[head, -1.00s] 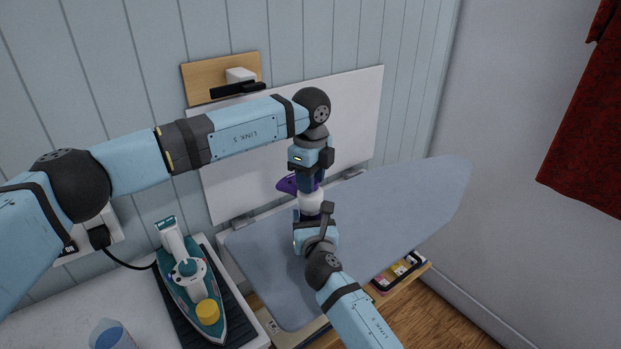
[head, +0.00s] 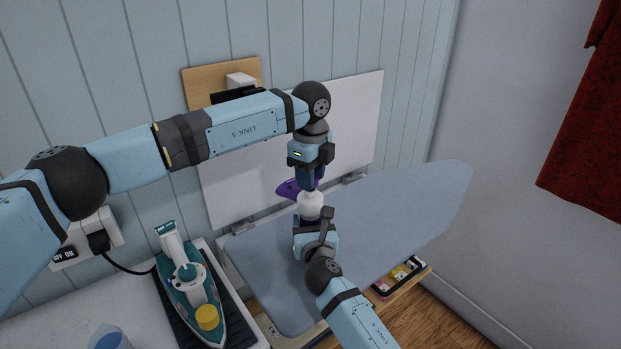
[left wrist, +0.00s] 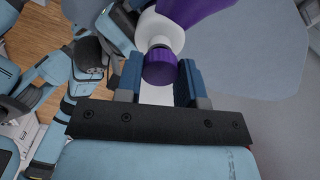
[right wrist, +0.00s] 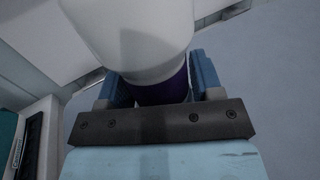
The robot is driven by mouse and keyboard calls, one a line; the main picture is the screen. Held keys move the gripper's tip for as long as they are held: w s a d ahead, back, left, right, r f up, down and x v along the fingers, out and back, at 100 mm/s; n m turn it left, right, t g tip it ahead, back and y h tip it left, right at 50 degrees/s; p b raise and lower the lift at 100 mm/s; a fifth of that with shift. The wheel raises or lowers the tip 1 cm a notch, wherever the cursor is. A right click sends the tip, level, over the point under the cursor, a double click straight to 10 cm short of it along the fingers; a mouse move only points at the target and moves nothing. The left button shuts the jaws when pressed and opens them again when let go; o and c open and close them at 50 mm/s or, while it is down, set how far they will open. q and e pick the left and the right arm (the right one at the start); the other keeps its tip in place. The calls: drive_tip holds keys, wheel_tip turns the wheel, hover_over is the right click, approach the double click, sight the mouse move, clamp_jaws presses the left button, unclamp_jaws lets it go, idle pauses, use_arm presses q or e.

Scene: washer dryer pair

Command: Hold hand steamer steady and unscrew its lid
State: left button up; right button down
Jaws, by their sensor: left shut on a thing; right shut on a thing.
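The hand steamer is held upright over the ironing board, between my two grippers. It has a white rounded body (head: 310,206) and a purple head (head: 291,189) sticking out to the left. My left gripper (head: 310,184) comes down from above. In the left wrist view its blue fingers are closed on either side of the round purple lid (left wrist: 160,67), with white steamer parts around it. My right gripper (head: 314,226) is below, shut on the purple lower part (right wrist: 163,92) under the white body (right wrist: 135,35). I cannot tell whether the lid is clear of its neck.
The grey-blue ironing board (head: 400,215) fills the middle. A teal iron (head: 190,285) with a yellow cap stands on a dark mat on the white counter (head: 55,325) at left. A white panel (head: 355,120) is on the wall behind. A red cloth (head: 590,130) hangs at right.

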use_arm(q)
drive_tip(key=shift+r, duration=0.1)
use_arm(e)
drive_tip(key=shift+f, duration=0.15)
use_arm(q)
drive_tip(key=shift+r, duration=1.95)
use_arm(e)
drive_tip(key=shift+c, duration=0.9)
unclamp_jaws()
